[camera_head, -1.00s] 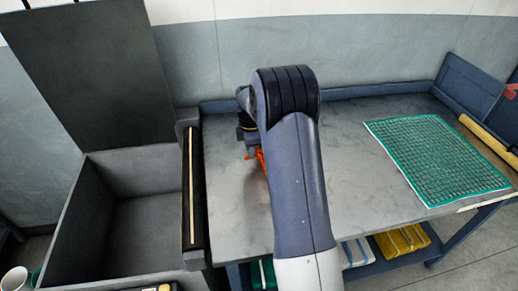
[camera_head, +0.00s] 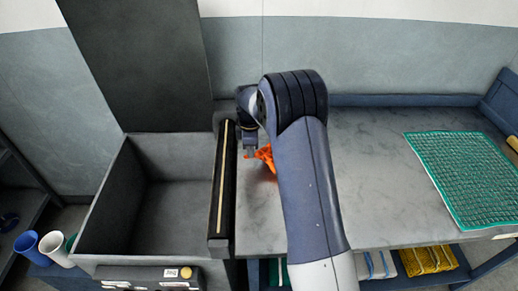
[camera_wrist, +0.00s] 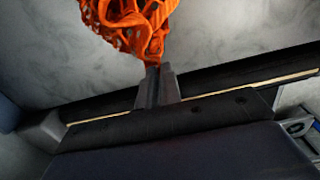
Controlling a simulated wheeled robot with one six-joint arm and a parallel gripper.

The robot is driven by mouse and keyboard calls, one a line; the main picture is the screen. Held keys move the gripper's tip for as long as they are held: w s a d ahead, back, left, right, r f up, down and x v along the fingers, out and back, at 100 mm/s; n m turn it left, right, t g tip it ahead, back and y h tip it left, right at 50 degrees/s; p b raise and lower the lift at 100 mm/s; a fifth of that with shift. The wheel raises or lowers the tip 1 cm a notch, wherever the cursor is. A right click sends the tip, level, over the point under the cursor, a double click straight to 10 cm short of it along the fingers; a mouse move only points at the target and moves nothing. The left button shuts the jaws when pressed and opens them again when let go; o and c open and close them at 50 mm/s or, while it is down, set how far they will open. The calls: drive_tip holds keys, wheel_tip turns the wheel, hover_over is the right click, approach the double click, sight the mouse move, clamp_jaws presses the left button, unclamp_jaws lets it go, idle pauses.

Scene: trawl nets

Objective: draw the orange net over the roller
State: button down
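The orange net (camera_head: 265,155) lies over the grey table beside my arm, partly hidden behind it in the head view. It shows as a bunched mesh in the wrist view (camera_wrist: 130,22). My gripper (camera_head: 250,154) is just right of the roller. In the wrist view its fingers (camera_wrist: 153,70) are close together, with the net's gathered end at their tips. The roller (camera_head: 222,190) is a long black bar with a pale strip, along the table's left edge. No net is seen over the roller.
A deep, empty grey bin (camera_head: 110,200) with a raised dark lid (camera_head: 135,65) stands left of the roller. A green net on a mat (camera_head: 465,180) lies on the table's right. Cups (camera_head: 53,247) stand at the lower left. Folded yellow nets (camera_head: 428,260) sit on the shelf below.

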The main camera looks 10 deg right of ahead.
drive_tip(key=w+a+p, duration=0.2)
drive_tip(key=a, duration=0.9)
drive_tip(key=w+a+p, duration=0.2)
drive_tip(key=w+a, duration=0.1)
drive_tip(key=a, duration=0.8)
wheel_tip(320, 180, down, 9)
drive_tip(key=b, duration=0.5)
drive_tip(key=shift+s+a, duration=0.15)
drive_tip(key=shift+s, duration=0.1)
drive_tip(key=shift+c, duration=1.4)
unclamp_jaws()
wheel_tip(320, 180, up, 6)
drive_tip(key=shift+f+p, duration=0.25)
drive_tip(key=shift+p, duration=0.8)
drive_tip(key=shift+r, duration=0.1)
